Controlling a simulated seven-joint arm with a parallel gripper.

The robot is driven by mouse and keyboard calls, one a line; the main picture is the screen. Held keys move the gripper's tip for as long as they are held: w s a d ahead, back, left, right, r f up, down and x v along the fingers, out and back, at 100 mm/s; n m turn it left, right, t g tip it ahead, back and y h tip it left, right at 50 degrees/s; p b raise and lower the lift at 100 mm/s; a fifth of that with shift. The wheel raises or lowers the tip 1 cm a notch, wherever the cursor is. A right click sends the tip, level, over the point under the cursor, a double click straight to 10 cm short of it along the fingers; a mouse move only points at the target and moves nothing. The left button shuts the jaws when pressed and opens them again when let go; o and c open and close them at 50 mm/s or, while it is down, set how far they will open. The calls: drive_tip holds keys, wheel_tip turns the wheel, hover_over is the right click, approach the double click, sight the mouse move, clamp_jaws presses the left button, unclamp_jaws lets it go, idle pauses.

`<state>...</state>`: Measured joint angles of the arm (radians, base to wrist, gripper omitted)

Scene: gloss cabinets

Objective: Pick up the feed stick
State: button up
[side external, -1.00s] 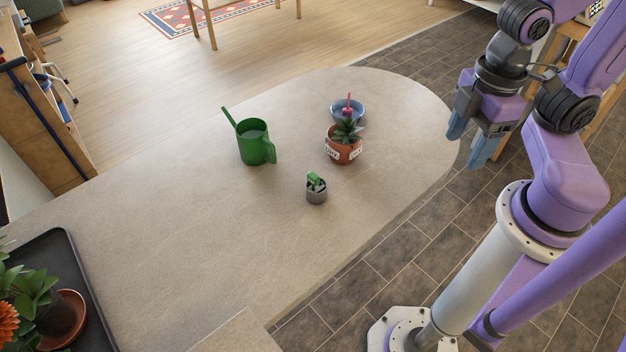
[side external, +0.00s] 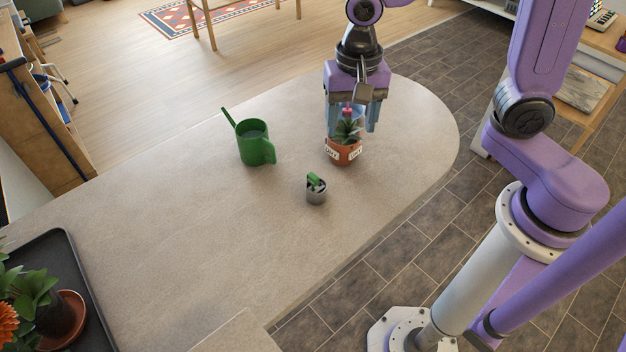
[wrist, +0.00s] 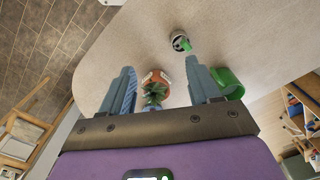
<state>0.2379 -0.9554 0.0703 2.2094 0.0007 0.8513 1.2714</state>
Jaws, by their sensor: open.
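A small pink stick (side external: 347,109) shows upright just behind the leaves of a potted plant (side external: 345,152); it looks like the feed stick. I cannot tell whether it stands in the pot or in the blue bowl behind. My gripper (side external: 351,130) is open and points down over the plant, one finger on each side of the leaves in the side view. In the wrist view the orange pot (wrist: 163,82) lies between the open fingers of my gripper (wrist: 162,70), and the stick cannot be made out. The bowl is mostly hidden.
A grey cup (side external: 316,197) with a green item in it stands in front of the pot. A green watering can (side external: 255,148) stands to the left. A dark tray (side external: 70,258) with a flowering plant is at the lower left. The counter (side external: 190,220) between is clear.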

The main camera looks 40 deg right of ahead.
drive_tip(key=w+a+f+m, duration=0.2)
drive_tip(key=w+m, duration=0.5)
drive_tip(key=m, duration=0.4)
hover_over(313, 176)
drive_tip(key=f, duration=1.3)
drive_tip(key=shift+w+a, duration=0.1)
drive_tip(key=shift+w, duration=0.2)
drive_tip(key=f, duration=0.4)
drive_tip(key=shift+s, duration=0.3)
drive_tip(key=shift+f, duration=0.55)
drive_tip(key=c, duration=1.1)
